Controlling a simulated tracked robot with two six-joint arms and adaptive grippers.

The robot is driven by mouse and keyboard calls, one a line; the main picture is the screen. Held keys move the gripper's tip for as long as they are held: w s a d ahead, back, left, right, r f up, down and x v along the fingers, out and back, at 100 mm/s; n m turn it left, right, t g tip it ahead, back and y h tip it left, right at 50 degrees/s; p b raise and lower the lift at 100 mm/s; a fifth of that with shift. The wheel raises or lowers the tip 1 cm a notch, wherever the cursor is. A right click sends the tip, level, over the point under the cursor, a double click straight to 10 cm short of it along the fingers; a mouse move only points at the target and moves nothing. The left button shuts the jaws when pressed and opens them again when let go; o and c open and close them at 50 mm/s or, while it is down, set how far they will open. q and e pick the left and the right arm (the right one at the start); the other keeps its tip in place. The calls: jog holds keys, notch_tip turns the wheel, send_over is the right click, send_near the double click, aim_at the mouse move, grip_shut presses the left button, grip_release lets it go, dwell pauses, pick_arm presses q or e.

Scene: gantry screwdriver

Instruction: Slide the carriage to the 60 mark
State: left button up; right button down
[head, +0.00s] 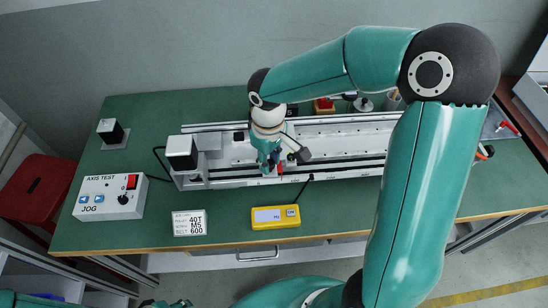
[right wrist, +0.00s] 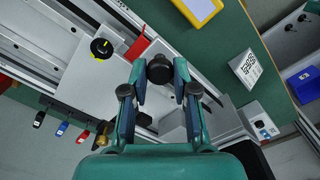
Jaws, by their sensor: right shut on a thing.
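My right gripper (head: 268,165) reaches down onto the linear rail (head: 340,172) at its left-middle part. In the right wrist view its fingers (right wrist: 159,88) are closed around a black round knob (right wrist: 159,68) above the pale carriage plate (right wrist: 95,75). A black dial with yellow marks (right wrist: 101,47) and a red part (right wrist: 138,46) are beside the knob. In the head view the arm and gripper hide most of the carriage. The scale's numbers are too small to read. A dark teal piece at the bottom edge may be my left gripper (head: 165,303); its fingers are not clear.
A control box (head: 108,197), a label card (head: 189,222) and a yellow handheld device (head: 276,216) lie in front on the green table (head: 225,200). A red button box (head: 324,106) is behind the rail.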

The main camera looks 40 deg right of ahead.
jog(key=shift+w+a, duration=0.1)
jog(key=shift+a, duration=0.05)
jog(key=c, duration=0.9)
grip_release()
notch_tip(320, 180, up, 12)
